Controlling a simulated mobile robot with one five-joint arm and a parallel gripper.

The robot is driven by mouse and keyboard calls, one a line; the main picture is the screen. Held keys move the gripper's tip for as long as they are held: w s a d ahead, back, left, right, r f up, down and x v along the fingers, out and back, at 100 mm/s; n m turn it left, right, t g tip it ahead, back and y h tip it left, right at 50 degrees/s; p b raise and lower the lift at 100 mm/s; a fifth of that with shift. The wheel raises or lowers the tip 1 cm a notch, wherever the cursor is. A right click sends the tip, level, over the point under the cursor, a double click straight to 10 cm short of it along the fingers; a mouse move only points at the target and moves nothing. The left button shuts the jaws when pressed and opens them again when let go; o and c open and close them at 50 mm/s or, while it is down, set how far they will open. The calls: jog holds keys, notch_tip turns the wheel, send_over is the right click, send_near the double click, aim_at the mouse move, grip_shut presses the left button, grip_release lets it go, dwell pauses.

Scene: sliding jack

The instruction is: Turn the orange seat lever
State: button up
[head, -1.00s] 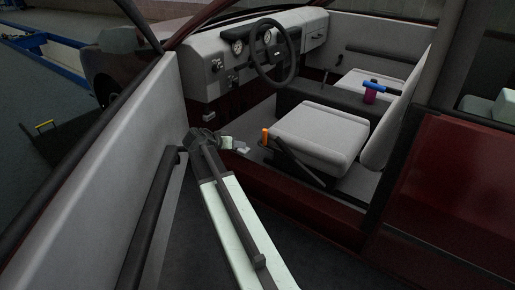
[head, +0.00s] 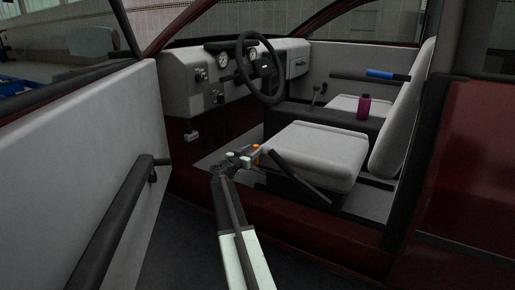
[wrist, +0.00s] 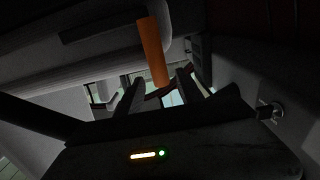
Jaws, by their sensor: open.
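The orange seat lever (head: 256,153) shows as a small orange tip at the front left corner of the grey driver's seat (head: 318,150) in the head view. In the wrist view the lever (wrist: 153,52) is a tilted orange bar just beyond my gripper. My gripper (head: 250,157) is beside the lever in the head view and hides its lower part. In the wrist view the two dark fingers of my gripper (wrist: 157,92) stand apart, with the lower end of the lever appearing between them. Whether they touch it I cannot tell.
The open car door (head: 85,150) is on the left. The steering wheel (head: 261,70) and dashboard (head: 195,75) are ahead. A dark bar (head: 305,178) runs along the seat's side. The dark red sill (head: 300,215) lies below.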

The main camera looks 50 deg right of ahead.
jog(key=x, duration=0.6)
jog(key=shift+w, duration=0.2)
grip_shut()
jog(key=shift+a, duration=0.1)
dwell(0.9)
